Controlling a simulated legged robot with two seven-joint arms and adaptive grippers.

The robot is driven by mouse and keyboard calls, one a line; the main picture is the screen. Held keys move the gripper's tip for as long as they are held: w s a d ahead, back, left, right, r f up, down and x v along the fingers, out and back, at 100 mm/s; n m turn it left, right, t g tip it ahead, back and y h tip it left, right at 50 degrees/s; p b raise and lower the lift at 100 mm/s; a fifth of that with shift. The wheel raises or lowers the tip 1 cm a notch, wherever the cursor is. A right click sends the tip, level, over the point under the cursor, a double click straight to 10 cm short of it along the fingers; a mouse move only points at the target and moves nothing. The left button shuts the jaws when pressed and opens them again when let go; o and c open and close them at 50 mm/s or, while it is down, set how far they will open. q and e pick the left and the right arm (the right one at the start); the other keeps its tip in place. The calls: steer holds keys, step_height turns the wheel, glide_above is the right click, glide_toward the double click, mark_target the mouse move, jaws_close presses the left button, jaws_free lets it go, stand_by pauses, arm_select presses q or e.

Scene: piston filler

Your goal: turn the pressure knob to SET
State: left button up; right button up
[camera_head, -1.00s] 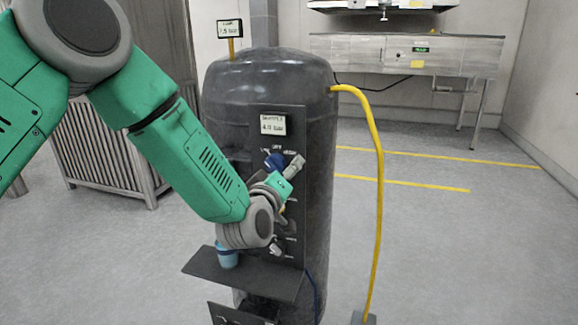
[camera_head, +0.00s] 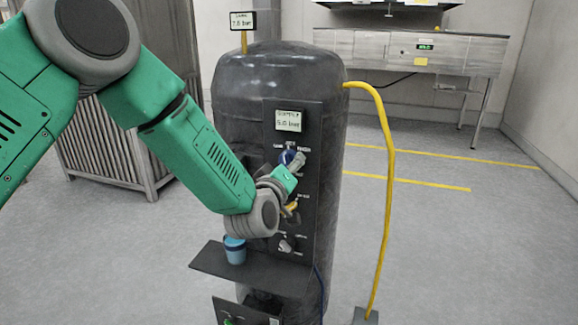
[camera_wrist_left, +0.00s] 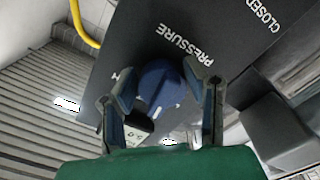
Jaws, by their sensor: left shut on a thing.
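The pressure knob (camera_wrist_left: 160,86) is blue and round, on the dark panel (camera_wrist_left: 240,25) below the word PRESSURE in the left wrist view. The knob also shows in the head view (camera_head: 287,157), partly covered by my gripper. My left gripper (camera_wrist_left: 162,95) is shut on it, one finger on each side. In the head view the left gripper (camera_head: 291,166) reaches the panel from the left. The small display (camera_head: 288,120) above the knob appears to read 5.0 bar. My right gripper is not in view.
A dark tank (camera_head: 240,90) stands behind the panel. Lower on the panel are a yellow handle (camera_head: 291,207) and another knob (camera_head: 287,244). A blue cup (camera_head: 235,250) stands on the shelf (camera_head: 255,275). A yellow hose (camera_head: 390,170) hangs at the right, with open floor beyond.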

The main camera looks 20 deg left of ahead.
arm_select(q)
steer(key=shift+a, duration=0.3)
steer(key=shift+d+r+m, duration=0.15)
steer(key=shift+d+m, duration=0.15)
steer(key=shift+d, duration=0.1)
steer(key=shift+w+a+m, duration=0.1)
steer(key=shift+a+m, duration=0.2)
steer(key=shift+m, duration=0.6)
steer(key=m+b, duration=0.1)
steer(key=m, duration=0.2)
steer(key=shift+a+r+m, duration=0.1)
steer(key=shift+a+m, duration=0.1)
steer(key=shift+m, duration=1.4)
